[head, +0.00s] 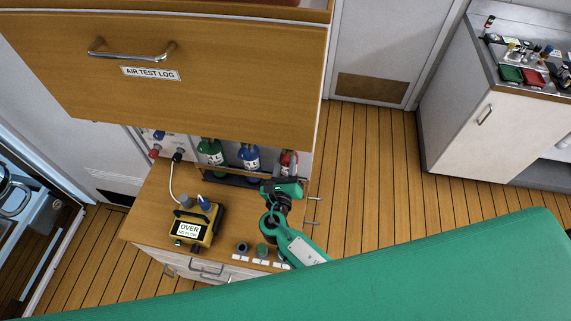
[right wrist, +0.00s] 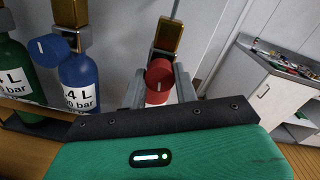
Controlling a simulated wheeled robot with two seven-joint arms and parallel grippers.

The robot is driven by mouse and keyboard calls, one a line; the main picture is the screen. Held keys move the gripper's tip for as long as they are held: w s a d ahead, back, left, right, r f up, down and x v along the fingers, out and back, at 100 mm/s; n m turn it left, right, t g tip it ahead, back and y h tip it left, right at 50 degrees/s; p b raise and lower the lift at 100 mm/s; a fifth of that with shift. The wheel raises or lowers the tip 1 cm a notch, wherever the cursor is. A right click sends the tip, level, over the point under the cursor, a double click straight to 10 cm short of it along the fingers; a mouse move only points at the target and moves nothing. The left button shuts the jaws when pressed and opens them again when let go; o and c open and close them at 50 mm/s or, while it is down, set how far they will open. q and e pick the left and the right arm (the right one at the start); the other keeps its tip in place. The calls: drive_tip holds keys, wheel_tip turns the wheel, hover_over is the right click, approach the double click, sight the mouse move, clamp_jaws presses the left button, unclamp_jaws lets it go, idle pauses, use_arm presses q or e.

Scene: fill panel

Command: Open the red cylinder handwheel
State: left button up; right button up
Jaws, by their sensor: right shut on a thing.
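The red handwheel (right wrist: 158,76) is a round red knob with a pale line on its face, in front of a brass valve block in the right wrist view. My right gripper (right wrist: 160,88) has one grey finger on each side of it and is shut on it. The red cylinder (head: 287,160) stands at the right end of the cylinder row in the head view, partly hidden by my right gripper (head: 290,172). My left gripper is not in view.
A blue cylinder (head: 248,160) and a green cylinder (head: 211,152) stand left of the red one. A yellow meter reading "OVER" (head: 193,226) sits on the wooden counter (head: 150,214). A wooden cabinet (head: 190,75) labelled "AIR TEST LOG" overhangs the cylinders. Floor at right is clear.

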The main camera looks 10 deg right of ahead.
drive_tip(key=shift+f, duration=0.15)
drive_tip(key=o, duration=1)
drive_tip(key=b+v, duration=0.5)
drive_tip(key=v, duration=0.9)
drive_tip(key=shift+w+r+b, duration=0.1)
drive_tip(key=shift+r+b, duration=0.1)
drive_tip(key=shift+b, duration=0.15)
